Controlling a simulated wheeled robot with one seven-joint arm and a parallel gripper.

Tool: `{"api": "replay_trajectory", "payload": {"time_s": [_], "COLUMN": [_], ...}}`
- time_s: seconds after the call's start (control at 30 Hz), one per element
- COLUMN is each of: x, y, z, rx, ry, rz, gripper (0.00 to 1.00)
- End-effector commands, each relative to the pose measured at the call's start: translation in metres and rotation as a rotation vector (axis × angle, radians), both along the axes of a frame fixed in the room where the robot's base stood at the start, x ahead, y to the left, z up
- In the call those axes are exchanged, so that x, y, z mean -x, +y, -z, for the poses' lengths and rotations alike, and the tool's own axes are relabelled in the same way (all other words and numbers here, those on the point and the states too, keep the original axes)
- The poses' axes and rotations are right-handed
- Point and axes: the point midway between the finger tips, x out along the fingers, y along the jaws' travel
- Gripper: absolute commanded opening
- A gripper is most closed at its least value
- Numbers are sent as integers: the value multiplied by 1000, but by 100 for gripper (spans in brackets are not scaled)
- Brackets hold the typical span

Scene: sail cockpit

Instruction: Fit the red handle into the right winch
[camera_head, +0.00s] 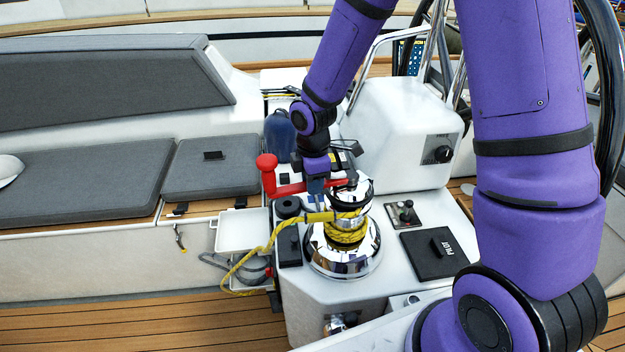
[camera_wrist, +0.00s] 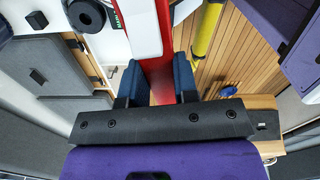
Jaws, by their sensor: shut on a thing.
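The red handle (camera_head: 290,188) lies roughly level, with its round red knob standing up at the left end. My gripper (camera_head: 316,186) comes down from above and is shut on the handle's arm. In the wrist view, the red handle (camera_wrist: 159,84) runs between the two blue fingers of my gripper (camera_wrist: 158,80). The chrome winch (camera_head: 345,255) stands on the white console, with yellow rope wound around its drum. The handle's right end is at the winch top; I cannot tell whether it is seated in the socket or just above it. The socket is hidden.
A yellow rope (camera_head: 262,250) runs from the winch to the lower left. A black round fitting (camera_head: 288,207) stands left of the winch. A white pod (camera_head: 405,130) rises behind it. A black hatch marked PILOT (camera_head: 433,255) lies to the right. Grey cushions (camera_head: 80,185) lie left.

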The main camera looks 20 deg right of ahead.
Motion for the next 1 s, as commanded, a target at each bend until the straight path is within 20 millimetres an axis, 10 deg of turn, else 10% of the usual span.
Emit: {"api": "replay_trajectory", "payload": {"time_s": [0.3, 0.33, 0.47, 0.67, 0.77, 1.0], "x": [0, 0, 0, 0, 0, 0], "y": [0, 0, 0, 0, 0, 0], "z": [1, 1, 1, 2, 2, 2], "rx": [0, 0, 0, 0, 0, 0], "ry": [0, 0, 0, 1, 1, 1], "rz": [0, 0, 0, 0, 0, 0], "gripper": [0, 30, 57, 60, 83, 83]}}
